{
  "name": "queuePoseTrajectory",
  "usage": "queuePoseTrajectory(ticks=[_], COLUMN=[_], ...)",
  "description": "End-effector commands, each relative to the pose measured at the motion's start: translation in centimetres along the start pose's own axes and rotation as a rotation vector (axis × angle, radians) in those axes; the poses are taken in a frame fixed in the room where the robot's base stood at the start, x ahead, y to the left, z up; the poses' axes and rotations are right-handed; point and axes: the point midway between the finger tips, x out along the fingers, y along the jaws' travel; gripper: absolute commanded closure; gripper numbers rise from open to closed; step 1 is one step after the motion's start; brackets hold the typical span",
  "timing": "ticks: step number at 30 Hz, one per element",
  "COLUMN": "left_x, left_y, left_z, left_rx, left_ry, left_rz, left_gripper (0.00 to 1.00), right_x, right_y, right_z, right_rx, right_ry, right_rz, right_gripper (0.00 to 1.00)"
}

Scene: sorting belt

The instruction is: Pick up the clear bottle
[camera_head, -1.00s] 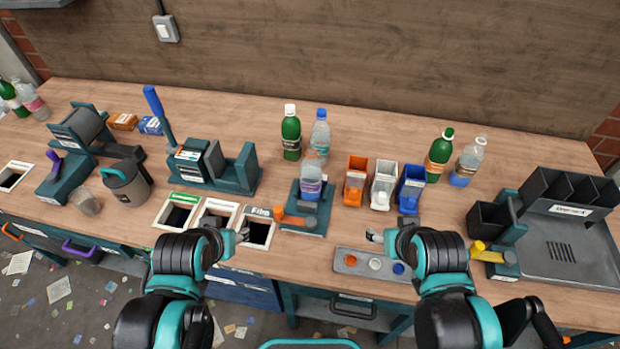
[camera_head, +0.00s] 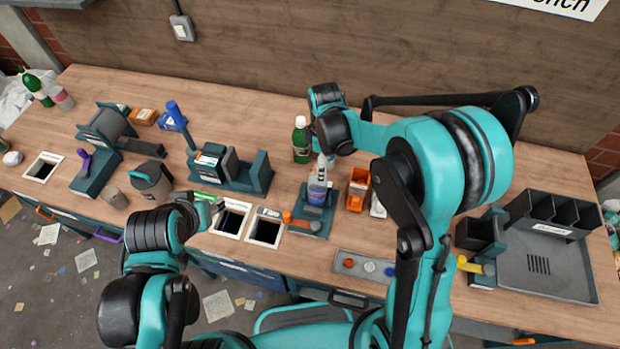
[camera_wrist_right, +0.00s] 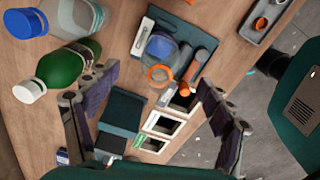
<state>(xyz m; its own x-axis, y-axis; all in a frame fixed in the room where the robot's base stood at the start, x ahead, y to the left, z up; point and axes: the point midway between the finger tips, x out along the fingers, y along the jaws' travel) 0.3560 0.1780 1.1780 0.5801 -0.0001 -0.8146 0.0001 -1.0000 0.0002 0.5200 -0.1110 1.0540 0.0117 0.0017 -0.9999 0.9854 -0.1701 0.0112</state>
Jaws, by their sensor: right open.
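In the head view, a clear bottle with a purple-blue label (camera_head: 317,188) stands in a teal stand (camera_head: 310,222); its top is partly hidden by my right arm. The right wrist view shows an orange-rimmed clear bottle (camera_wrist_right: 158,74) from above, beyond the fingers. Another clear bottle, with a blue cap (camera_wrist_right: 28,22), lies at that view's upper left; the arm hides it in the head view. My right gripper (camera_wrist_right: 150,98) is open and empty, one finger close to a green bottle (camera_wrist_right: 62,70). My left gripper (camera_head: 214,207) is low over the bench's front; its jaws are unclear.
The green bottle (camera_head: 301,140) stands behind the stand. An orange bin (camera_head: 357,190) is right of it. Square openings (camera_head: 266,231) lie front left. A cap tray (camera_head: 364,266) is at the front edge. My right arm covers the right middle of the bench.

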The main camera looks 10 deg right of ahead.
Motion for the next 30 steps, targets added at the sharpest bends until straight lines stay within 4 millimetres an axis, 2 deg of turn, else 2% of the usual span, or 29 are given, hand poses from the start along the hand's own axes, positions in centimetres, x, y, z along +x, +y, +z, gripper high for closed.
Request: queuePoseTrajectory(ticks=[11,19,28,29,30], left_x=[0.3,0.8,0.8,0.8,0.8], left_y=[0.0,0.0,0.0,0.0,0.0], left_z=[0.2,0.6,0.6,0.6,0.6], left_rx=[0.0,0.0,0.0,0.0,0.0], left_ry=[0.0,0.0,0.0,0.0,0.0], left_rz=[0.0,0.0,0.0,0.0,0.0], left_gripper=[0.55,0.55,0.55,0.55,0.55], right_x=[3.7,7.6,8.2,8.2,8.2], right_y=[0.1,0.0,-0.1,-0.1,-0.1], right_z=[-0.4,-0.7,-0.7,-0.7,-0.7], right_rx=[-0.038,-0.035,-0.035,-0.035,-0.035], right_ry=[-0.004,-0.004,-0.004,-0.004,-0.004], right_rz=[-0.014,-0.014,-0.013,-0.013,-0.013], right_gripper=[0.19,0.19,0.19,0.21,0.32])
